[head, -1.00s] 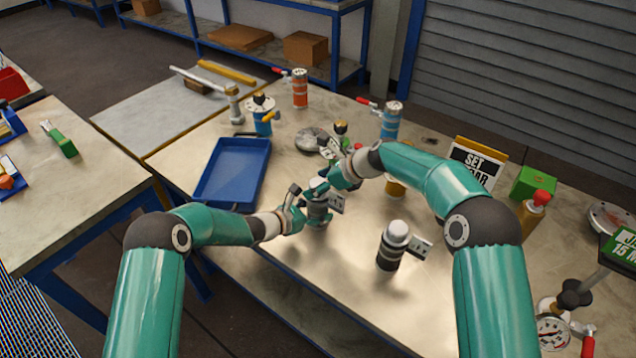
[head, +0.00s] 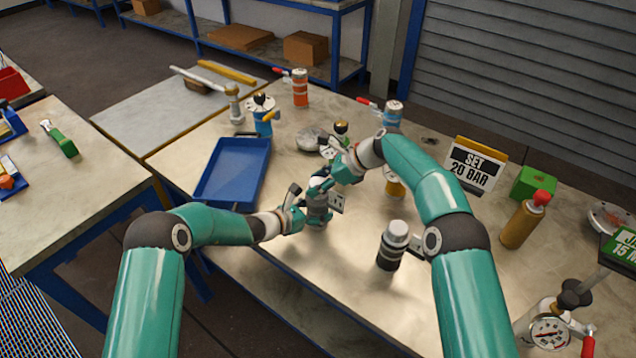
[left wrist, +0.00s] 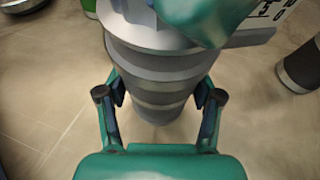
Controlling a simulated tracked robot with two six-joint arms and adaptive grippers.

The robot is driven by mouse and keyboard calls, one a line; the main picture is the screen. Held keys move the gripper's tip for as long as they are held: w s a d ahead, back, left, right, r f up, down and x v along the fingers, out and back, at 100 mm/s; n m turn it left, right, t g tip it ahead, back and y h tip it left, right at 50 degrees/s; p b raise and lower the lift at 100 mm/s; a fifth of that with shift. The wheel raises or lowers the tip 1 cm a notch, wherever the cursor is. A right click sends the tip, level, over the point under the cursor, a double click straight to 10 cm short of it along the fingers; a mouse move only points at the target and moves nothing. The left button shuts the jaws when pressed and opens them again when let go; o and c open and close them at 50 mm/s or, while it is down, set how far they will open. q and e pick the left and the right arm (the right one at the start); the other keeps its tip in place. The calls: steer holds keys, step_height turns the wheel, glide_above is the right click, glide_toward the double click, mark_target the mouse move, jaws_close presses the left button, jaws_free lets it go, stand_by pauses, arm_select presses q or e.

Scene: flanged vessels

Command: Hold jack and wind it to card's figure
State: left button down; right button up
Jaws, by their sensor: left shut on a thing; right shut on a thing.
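The jack (head: 318,214) appears to be the grey ribbed cylinder standing upright on the bench; it fills the middle of the left wrist view (left wrist: 155,75). My left gripper (head: 302,215) is shut on its body from the left, a finger on each side in the left wrist view (left wrist: 156,95). My right gripper (head: 322,181) is shut on the jack's top, which it mostly hides. A small marked plate (head: 337,203) sticks out at the jack's right. A green card (head: 621,248), cut by the right edge, reads "J" and "15 M". A white card (head: 470,168) reads "SET 20 BAR".
A black-and-grey cylinder (head: 391,246) with a pale cap stands right of the jack. A blue tray (head: 209,185) lies to the left. A gauge (head: 550,331), a gold bottle (head: 523,222) and a green box (head: 536,183) stand at right. The bench front is clear.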

steer(key=shift+d+f, duration=0.1)
steer(key=o, duration=1.2)
steer(key=v, duration=1.2)
steer(key=shift+w, duration=0.1)
